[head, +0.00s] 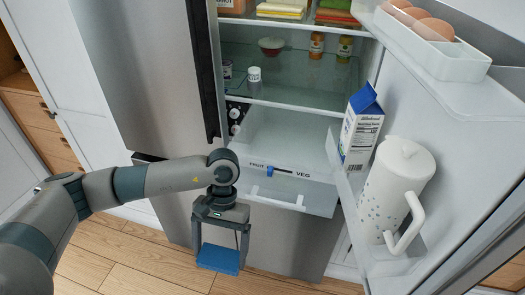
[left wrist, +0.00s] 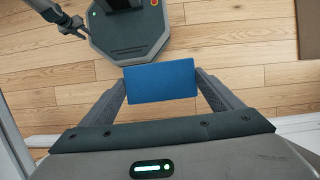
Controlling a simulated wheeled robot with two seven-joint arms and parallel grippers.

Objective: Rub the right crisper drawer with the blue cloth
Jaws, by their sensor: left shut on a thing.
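My left gripper (head: 219,248) hangs pointing down in front of the fridge. It is shut on the blue cloth (head: 218,259), a flat block-like piece held between the fingertips. The cloth also shows in the left wrist view (left wrist: 161,84), between the two fingers, over the wood floor. The crisper drawer (head: 290,190) is a clear-fronted drawer low in the open fridge, with a white handle and a FRUIT–VEG slider label above it. The gripper is in front of it and to its left, and the cloth is lower and apart from it.
The open fridge door on the right carries a white pitcher (head: 396,190), a milk carton (head: 361,128) and an egg tray (head: 436,45). Glass shelves above hold jars and a bowl (head: 271,46). A closed steel door (head: 150,75) stands left. Wood floor (head: 125,255) is clear.

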